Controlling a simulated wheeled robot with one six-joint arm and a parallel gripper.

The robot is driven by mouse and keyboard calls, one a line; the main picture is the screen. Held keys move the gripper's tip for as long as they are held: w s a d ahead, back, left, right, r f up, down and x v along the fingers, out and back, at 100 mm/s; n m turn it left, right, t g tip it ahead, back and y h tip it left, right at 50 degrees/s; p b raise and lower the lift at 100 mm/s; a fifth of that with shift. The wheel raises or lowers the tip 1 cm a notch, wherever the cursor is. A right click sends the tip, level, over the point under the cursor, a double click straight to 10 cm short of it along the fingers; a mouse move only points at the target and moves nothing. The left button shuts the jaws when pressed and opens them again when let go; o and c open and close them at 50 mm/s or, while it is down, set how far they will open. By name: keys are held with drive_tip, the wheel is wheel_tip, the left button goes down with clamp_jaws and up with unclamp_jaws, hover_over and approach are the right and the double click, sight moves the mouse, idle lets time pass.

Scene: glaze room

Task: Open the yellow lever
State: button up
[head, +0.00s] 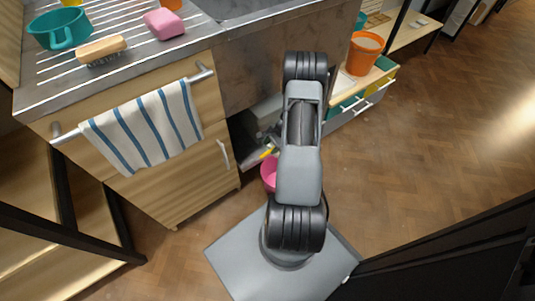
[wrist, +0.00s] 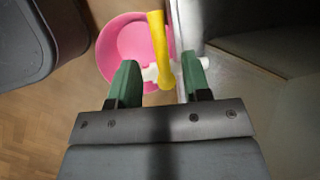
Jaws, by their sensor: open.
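The yellow lever (wrist: 159,50) is in the wrist view, upright in the picture, on a white fitting (wrist: 154,73). It also shows small in the head view (head: 267,153), just left of my arm. My gripper (wrist: 160,70) is open, with one green finger on each side of the lever's lower end and the white fitting. I cannot tell whether a finger touches either of them. In the head view my gripper is hidden behind my arm.
A pink bucket (wrist: 118,42) stands below the lever; it also shows in the head view (head: 268,172). A cabinet with a striped towel (head: 148,125) is at left. An orange bucket (head: 364,52) stands on a shelf at right. Open floor lies further right.

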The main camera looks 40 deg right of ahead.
sight(266, 153)
drive_tip(key=shift+b+x, duration=0.5)
drive_tip(key=shift+x, duration=1.5)
drive_tip(key=shift+c, duration=0.2)
clamp_jaws()
